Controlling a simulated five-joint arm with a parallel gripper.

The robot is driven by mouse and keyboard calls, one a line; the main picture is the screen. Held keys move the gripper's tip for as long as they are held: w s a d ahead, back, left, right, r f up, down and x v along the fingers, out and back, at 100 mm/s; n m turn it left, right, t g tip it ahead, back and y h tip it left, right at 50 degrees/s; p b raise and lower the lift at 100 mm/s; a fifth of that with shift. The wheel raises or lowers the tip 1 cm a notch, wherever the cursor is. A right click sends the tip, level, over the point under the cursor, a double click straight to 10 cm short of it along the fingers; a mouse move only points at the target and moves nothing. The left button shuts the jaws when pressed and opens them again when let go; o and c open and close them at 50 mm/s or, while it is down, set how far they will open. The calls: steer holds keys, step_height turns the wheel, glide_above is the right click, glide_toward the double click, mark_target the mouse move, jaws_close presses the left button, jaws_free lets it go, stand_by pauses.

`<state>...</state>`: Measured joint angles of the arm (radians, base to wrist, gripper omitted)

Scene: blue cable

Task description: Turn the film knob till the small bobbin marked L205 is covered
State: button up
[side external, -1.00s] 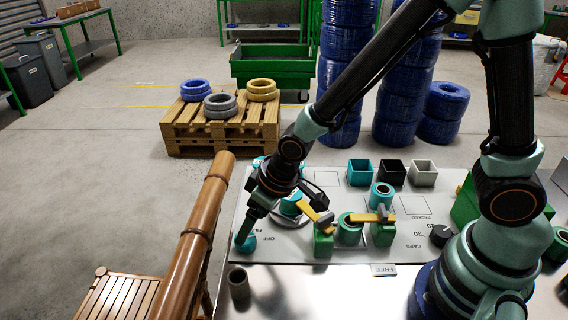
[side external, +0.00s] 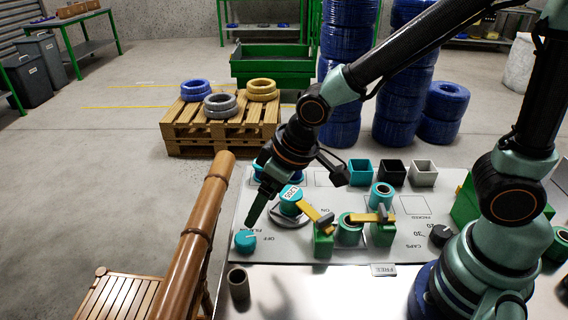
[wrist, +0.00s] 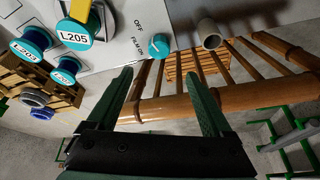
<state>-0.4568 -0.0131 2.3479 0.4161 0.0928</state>
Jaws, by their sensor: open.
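The teal film knob (side external: 245,241) sits at the panel's front left corner; it also shows in the wrist view (wrist: 159,45), beside the "OFF" and "FILM ON" print. My gripper (side external: 252,220) is open and empty, raised above the knob and apart from it. In the wrist view its two fingers (wrist: 160,78) are wide apart. In the side view one labelled bobbin (side external: 291,194) stands uncovered on a grey disc; those behind are partly hidden by my gripper.
Yellow levers on green blocks (side external: 323,243) stand right of the disc. Teal, black and white boxes (side external: 392,172) line the panel's back. A brown cup (side external: 238,283) stands in front of the knob. A bamboo rail (side external: 200,230) runs along the left edge.

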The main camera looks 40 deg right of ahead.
mark_target(245, 237)
steer(key=shift+x, duration=6.05)
